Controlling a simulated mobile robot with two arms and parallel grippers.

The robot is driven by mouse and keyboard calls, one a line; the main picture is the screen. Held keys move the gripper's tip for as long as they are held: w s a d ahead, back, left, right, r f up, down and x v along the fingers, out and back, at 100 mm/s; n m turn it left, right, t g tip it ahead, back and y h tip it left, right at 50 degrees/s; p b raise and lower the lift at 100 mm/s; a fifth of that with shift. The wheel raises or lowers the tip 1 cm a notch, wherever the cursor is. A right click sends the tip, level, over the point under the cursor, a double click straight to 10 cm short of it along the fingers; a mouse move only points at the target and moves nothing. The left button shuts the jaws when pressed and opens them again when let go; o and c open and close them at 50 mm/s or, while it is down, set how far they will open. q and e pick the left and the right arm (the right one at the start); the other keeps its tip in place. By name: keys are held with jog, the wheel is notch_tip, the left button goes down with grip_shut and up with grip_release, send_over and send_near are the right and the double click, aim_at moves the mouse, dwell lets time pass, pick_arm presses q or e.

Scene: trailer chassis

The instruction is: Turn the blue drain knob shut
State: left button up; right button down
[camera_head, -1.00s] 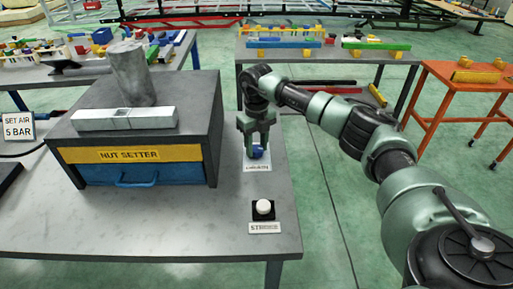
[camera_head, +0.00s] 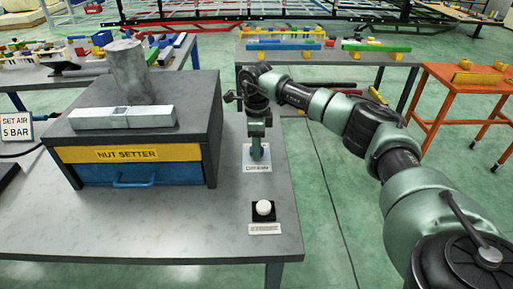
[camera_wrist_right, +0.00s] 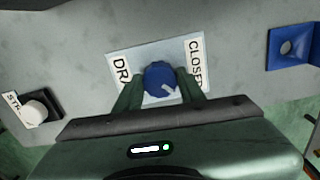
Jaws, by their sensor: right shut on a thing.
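The blue drain knob (camera_wrist_right: 158,76) shows in the right wrist view, on a pale plate (camera_wrist_right: 147,52) with a partly hidden label starting "DR" on one side and a "CLOSED" label (camera_wrist_right: 195,62) on the other. A light pointer mark on the knob points toward the lower right of that view. My right gripper (camera_head: 257,150) is shut on the knob, with one dark green finger on each side of it. In the head view the gripper comes down from above and hides most of the knob. My left gripper is not in view.
The nut setter box (camera_head: 137,153) with a blue drawer stands left of the knob. A white push button (camera_head: 263,208) sits in front of the knob. An air pressure sign (camera_head: 17,127) is at the far left. The table's front is clear.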

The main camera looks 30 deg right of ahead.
jog(key=n, duration=0.4)
jog(key=shift+n+b, duration=0.3)
jog(key=shift+r+n, duration=0.1)
jog(key=shift+n, duration=2.4)
jog(key=c, duration=0.9)
grip_release()
jog(key=shift+o, duration=0.2)
notch_tip(320, 180, up, 8)
jog(key=shift+f+b, duration=0.1)
jog(key=shift+b, duration=0.7)
